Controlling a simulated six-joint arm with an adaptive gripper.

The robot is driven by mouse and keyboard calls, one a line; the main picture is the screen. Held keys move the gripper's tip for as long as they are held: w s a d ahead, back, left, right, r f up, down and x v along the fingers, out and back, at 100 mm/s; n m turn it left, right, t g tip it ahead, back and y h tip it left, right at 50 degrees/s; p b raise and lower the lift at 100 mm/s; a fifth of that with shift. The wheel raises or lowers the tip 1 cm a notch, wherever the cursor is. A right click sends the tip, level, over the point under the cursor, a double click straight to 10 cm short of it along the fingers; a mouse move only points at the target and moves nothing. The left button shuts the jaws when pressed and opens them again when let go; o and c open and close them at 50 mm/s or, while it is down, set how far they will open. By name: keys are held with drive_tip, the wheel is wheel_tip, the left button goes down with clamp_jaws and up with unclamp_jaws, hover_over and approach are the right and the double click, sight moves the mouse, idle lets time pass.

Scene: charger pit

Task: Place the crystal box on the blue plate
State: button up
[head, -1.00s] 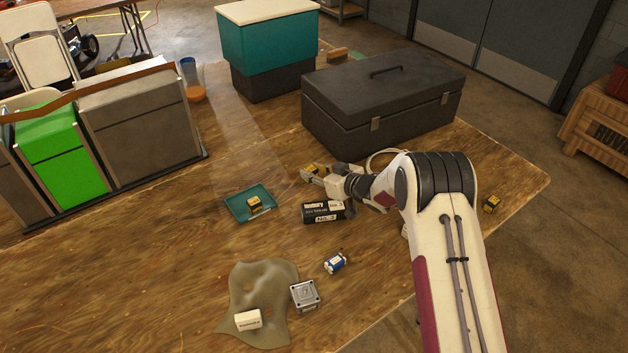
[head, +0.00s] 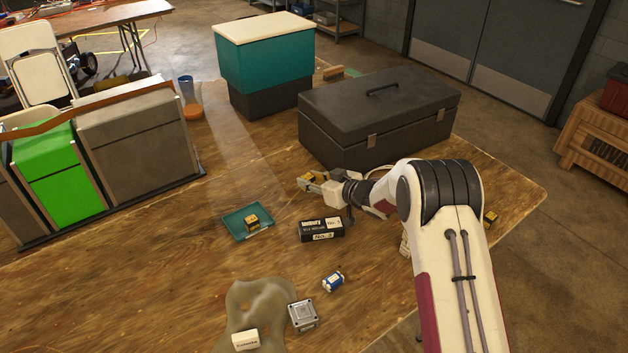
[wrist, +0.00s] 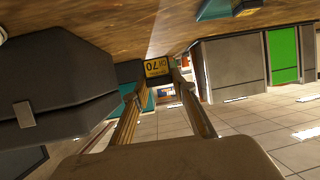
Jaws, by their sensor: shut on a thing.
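My gripper (head: 308,182) is shut on a small yellow and black box (head: 305,184), near the front left of the dark toolbox. The held box also shows between the fingertips in the wrist view (wrist: 157,68), with dark print on its yellow face. It looks raised above the table. The blue plate (head: 234,228), a teal square tray, lies on the table to the left of and nearer than my gripper. A similar yellow and black box (head: 252,222) sits on it. Another such box (head: 490,219) is partly hidden behind my arm at the right.
A black labelled box (head: 322,229) lies between the plate and my arm. The dark toolbox (head: 380,115) stands behind the gripper. A blue and white can (head: 333,281), a grey metal box (head: 303,315) and a white box (head: 245,340) lie nearer the front. Table left of the plate is clear.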

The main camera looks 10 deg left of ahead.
drive_tip(key=w+d+m+t+h, duration=0.1)
drive_tip(key=w+d+m+h, duration=0.1)
drive_tip(key=d, duration=1.1)
drive_tip(key=w+d+r+m+t+h, duration=0.1)
drive_tip(key=d+m+h, duration=0.3)
drive_tip(key=d, duration=0.9)
drive_tip(key=w+d+r+m+t+h, duration=0.1)
drive_tip(key=w+d+m+t+h, duration=0.2)
drive_tip(key=d, duration=1)
drive_tip(key=shift+w+d+m+h, duration=0.25)
drive_tip(key=shift+d+m+h, duration=0.2)
drive_tip(key=shift+h, duration=0.25)
drive_tip(key=shift+a, duration=0.1)
drive_tip(key=shift+f, duration=3.15)
drive_tip(key=shift+f, duration=1.85)
drive_tip(key=shift+f, duration=0.2)
